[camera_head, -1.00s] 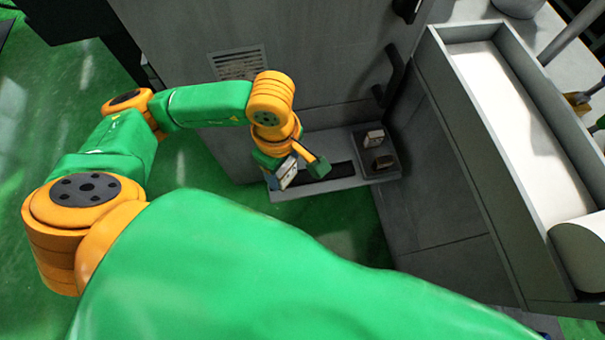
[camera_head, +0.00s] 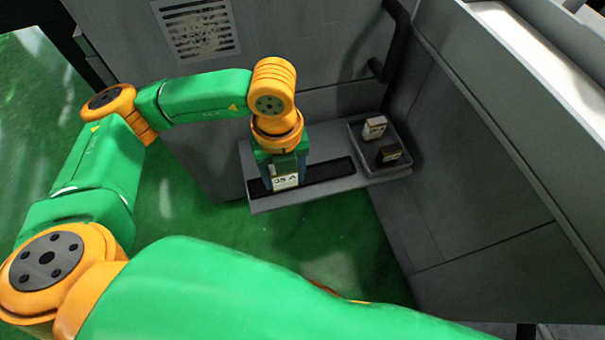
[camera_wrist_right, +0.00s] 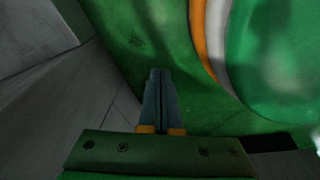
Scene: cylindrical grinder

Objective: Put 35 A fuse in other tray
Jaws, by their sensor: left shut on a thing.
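My left gripper (camera_head: 284,172) points down over the left part of a grey shelf, shut on a pale-fronted fuse (camera_head: 286,182). Its label seems to read 35 A, though the print is small. Whether the fuse touches the shelf I cannot tell. A grey tray (camera_head: 363,153) sits at the shelf's right end, apart from the gripper. It holds a light fuse (camera_head: 374,127) and a dark fuse (camera_head: 389,155). A second tray is not clearly visible. My right gripper (camera_wrist_right: 160,75) shows in the right wrist view with its fingers together and nothing between them.
The shelf (camera_head: 310,195) has a dark slot (camera_head: 330,171) between the left gripper and the tray. A grey cabinet wall with a black handle (camera_head: 392,45) stands behind, and a grey panel (camera_head: 470,180) rises at the right. Green floor lies in front.

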